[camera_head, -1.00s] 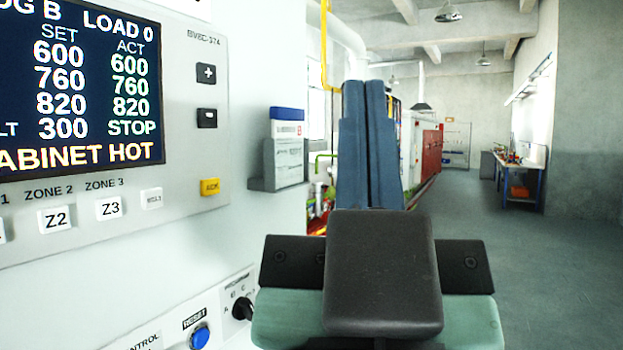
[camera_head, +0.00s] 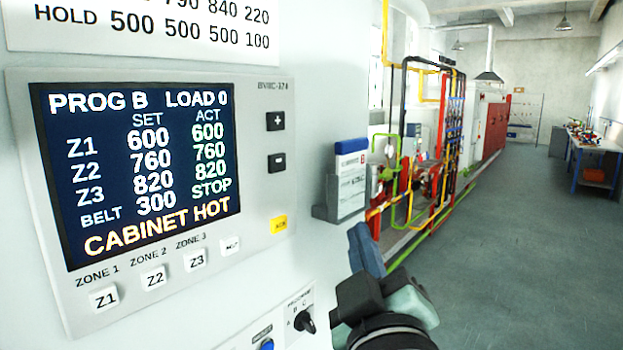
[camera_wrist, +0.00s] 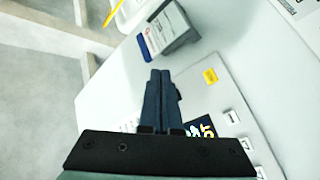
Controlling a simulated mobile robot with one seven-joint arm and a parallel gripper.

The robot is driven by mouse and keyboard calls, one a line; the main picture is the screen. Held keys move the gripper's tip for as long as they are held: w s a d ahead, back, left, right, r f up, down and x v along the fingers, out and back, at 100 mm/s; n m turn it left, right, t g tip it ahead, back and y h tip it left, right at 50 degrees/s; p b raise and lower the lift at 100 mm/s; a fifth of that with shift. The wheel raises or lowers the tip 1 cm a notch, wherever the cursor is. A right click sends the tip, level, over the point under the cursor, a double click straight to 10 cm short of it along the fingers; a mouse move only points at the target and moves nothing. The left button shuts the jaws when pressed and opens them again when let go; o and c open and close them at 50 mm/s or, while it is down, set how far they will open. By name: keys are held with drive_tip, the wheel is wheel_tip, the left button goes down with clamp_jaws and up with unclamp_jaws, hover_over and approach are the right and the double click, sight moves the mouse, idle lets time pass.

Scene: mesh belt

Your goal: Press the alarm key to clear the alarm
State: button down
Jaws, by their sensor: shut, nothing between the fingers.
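The control panel (camera_head: 258,140) is on the pale cabinet wall at left. Its screen (camera_head: 140,165) reads PROG B, LOAD 0, belt STOP and CABINET HOT in orange. A small yellow key (camera_head: 279,225) sits at the panel's lower right; its lettering is too small to read surely, and I take it for the alarm key. It also shows in the wrist view (camera_wrist: 210,76), right of my fingertips. My gripper (camera_head: 366,250) is at the lower right of the head view, apart from the panel. Its blue fingers (camera_wrist: 160,73) are together and empty.
White keys Z1 (camera_head: 104,296), Z2 (camera_head: 153,277) and Z3 (camera_head: 195,259) line the panel's bottom. Plus (camera_head: 275,121) and minus (camera_head: 277,162) keys are above the yellow one. A document holder (camera_head: 347,180) juts from the wall. A rotary knob (camera_head: 307,322) sits below.

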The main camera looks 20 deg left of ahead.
sight(279, 224)
drive_tip(key=shift+w+a+f+n+g+p, duration=0.15)
drive_tip(key=shift+w+a+f+n+g, duration=0.1)
drive_tip(key=shift+f+n, duration=0.15)
drive_tip(key=shift+w+a+f+n+g+p, duration=0.2)
drive_tip(key=shift+f+n+g, duration=0.1)
drive_tip(key=shift+f+n, duration=0.1)
drive_tip(key=shift+w+a+f+n+g+p, duration=0.2)
drive_tip(key=shift+f+n+g, duration=0.1)
drive_tip(key=shift+f, duration=0.1)
drive_tip(key=w+a+p, duration=0.3)
drive_tip(key=a, duration=0.5)
drive_tip(key=shift+w, duration=0.15)
drive_tip(key=shift+a+r, duration=0.1)
drive_tip(key=shift+a, duration=0.05)
idle(1.3)
drive_tip(key=shift+w+a, duration=0.15)
drive_tip(key=shift+a, duration=0.1)
